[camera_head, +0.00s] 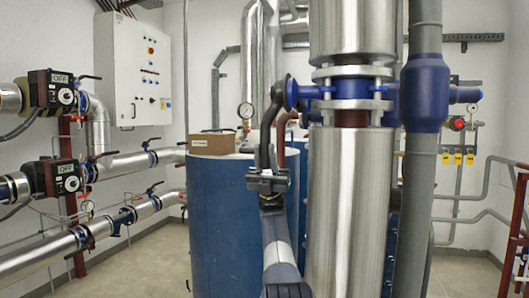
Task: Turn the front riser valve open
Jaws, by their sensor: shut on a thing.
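The front riser valve (350,92) is a blue body clamped between silver flanges on the large shiny vertical pipe. Its blue stem sticks out to the left, ending in a dark round hub. A dark lever (271,115) hangs steeply down from the hub, leaning slightly left. My gripper (265,158) reaches up from below, left of the riser, and is shut on the lower part of the lever. The exact contact between jaws and lever is dark and hard to make out.
Blue tanks (225,225) stand behind my arm, with a cardboard box (211,144) on top. A grey pipe (415,190) with a blue collar rises right of the riser.

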